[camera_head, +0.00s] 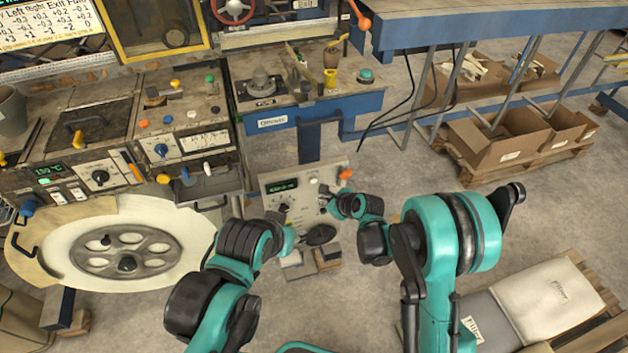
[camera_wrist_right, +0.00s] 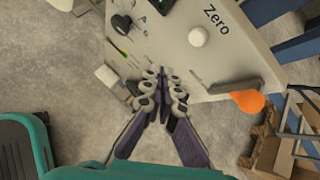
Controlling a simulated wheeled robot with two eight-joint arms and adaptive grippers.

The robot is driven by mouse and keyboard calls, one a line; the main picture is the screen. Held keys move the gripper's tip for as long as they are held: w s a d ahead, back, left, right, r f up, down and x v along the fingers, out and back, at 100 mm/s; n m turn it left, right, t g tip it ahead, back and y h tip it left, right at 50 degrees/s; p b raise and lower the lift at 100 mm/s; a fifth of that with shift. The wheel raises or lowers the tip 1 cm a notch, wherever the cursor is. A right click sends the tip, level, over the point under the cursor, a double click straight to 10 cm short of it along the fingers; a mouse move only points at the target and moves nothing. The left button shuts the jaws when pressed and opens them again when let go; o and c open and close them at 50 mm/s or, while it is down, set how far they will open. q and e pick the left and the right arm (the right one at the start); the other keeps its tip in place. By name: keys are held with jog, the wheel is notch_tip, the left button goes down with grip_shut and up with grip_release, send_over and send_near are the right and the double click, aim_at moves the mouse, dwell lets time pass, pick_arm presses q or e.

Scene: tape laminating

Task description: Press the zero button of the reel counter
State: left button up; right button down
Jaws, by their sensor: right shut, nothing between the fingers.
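The reel counter (camera_head: 268,205) is a pale upright panel with a small green-lit display (camera_head: 283,187) in the middle of the head view. In the right wrist view, the panel (camera_wrist_right: 272,70) carries a round white button (camera_wrist_right: 198,36) beside the printed word "Zero". My right gripper (camera_head: 328,204) is in front of the panel's right part. In the right wrist view its fingers (camera_wrist_right: 165,78) are together and empty, apart in the picture from the white button. My left gripper (camera_head: 297,239) is near the panel's lower edge; its fingers are not clear.
An orange knob (camera_wrist_right: 248,101) sticks out near the Zero button; it also shows in the head view (camera_head: 345,174). A round pale reel table (camera_head: 70,245) stands at the left. Cardboard boxes (camera_head: 510,141) lie under the blue bench at the right. Bare floor lies right of the counter.

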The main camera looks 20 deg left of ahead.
aim_at(313, 180)
jog(key=shift+w+a, duration=0.7)
jog(key=shift+w, duration=0.35)
jog(key=shift+w+a, duration=0.65)
jog(key=shift+w, duration=0.35)
jog(key=shift+w+a, duration=0.1)
jog(key=shift+w+a, duration=0.15)
jog(key=shift+w, duration=0.1)
jog(key=shift+w+a, duration=0.3)
jog(key=shift+w, duration=0.15)
dwell(0.6)
jog(key=shift+s, duration=0.1)
jog(key=shift+s+d+b, duration=0.45)
jog(key=shift+s+d, duration=0.1)
jog(key=shift+s, duration=0.15)
jog(key=shift+s, duration=0.1)
